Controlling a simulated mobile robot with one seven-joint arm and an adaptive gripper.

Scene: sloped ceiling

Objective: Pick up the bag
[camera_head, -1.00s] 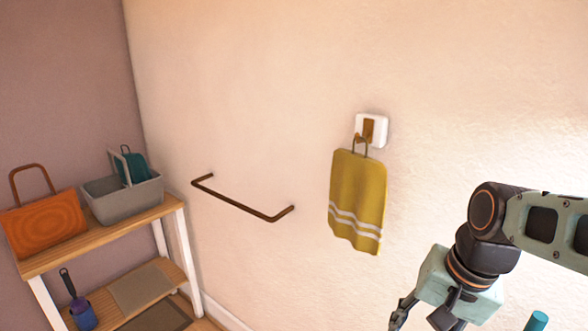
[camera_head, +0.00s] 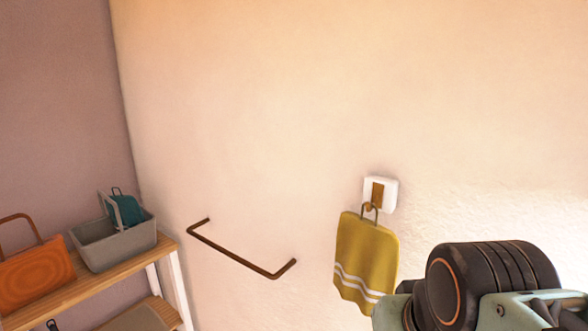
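An orange bag (camera_head: 36,279) with a brown looped handle stands on the shelf's top board at the far left; the left frame edge cuts it off. A small teal bag-like item (camera_head: 126,209) with a dark loop sits in a grey basket (camera_head: 118,250) beside it. I cannot tell which one the task means. My arm (camera_head: 470,285) fills the lower right, far from both. My gripper is below the frame, so its fingers are hidden.
A wooden shelf (camera_head: 100,288) with white legs stands in the left corner. A brown towel bar (camera_head: 240,259) sticks out from the wall. A yellow towel (camera_head: 364,258) hangs from a white wall hook (camera_head: 381,194) near my arm. The upper wall is bare.

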